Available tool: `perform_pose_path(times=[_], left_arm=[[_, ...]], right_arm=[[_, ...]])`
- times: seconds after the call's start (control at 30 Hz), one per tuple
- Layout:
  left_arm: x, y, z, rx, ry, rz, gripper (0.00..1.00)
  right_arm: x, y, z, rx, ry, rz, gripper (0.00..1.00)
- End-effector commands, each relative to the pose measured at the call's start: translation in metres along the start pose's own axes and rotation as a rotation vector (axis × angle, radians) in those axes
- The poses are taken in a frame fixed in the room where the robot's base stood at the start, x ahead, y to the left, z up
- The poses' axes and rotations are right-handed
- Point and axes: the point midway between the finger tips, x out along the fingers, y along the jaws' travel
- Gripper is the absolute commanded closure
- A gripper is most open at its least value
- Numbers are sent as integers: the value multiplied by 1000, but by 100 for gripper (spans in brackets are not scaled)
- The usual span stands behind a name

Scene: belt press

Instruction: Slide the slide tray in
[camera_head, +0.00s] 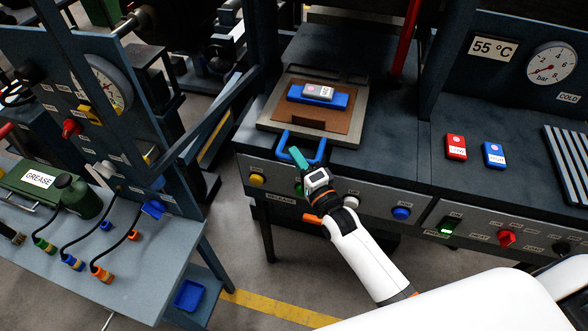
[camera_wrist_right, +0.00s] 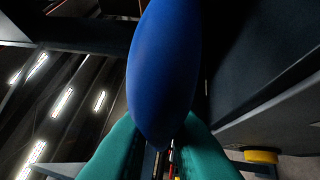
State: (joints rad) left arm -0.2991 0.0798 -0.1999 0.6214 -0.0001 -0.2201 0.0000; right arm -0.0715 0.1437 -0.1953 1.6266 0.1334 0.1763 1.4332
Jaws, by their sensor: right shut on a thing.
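The slide tray (camera_head: 340,138) is a grey plate with a brown mat, lying on the dark press bed in the head view. A blue block with a grey labelled piece (camera_head: 319,92) on top rests on it. The tray's blue loop handle (camera_head: 284,142) sticks out over the bed's front edge. My right gripper (camera_head: 298,157) has teal fingers and is shut on this handle. In the right wrist view the blue handle (camera_wrist_right: 165,70) fills the middle between the teal fingers (camera_wrist_right: 163,150). My left gripper is not in view.
A front panel with a yellow button (camera_head: 257,180) and a blue button (camera_head: 401,213) lies below the handle. A red piece (camera_head: 456,147) and a blue piece (camera_head: 494,154) lie on the bench at right. A frame bar (camera_head: 213,117) stands left of the tray.

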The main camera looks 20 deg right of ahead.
Motion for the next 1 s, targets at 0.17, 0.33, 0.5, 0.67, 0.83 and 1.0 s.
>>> perform_pose_path(times=[0.17, 0.33, 0.5, 0.67, 0.83, 1.0], left_arm=[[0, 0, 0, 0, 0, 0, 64], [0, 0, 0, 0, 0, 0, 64], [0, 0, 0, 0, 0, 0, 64], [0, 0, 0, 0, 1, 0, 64], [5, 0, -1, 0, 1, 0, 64], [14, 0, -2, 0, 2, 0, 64]], right_arm=[[-1, -1, 0, 4, -1, -5, 100], [-1, -2, 0, 4, 0, -5, 68], [-1, -1, 0, 3, 0, -4, 64], [-2, -2, -1, 3, 0, -4, 64], [-21, -4, -1, 3, 1, -6, 64], [-58, -5, -1, 4, 1, -8, 64]])
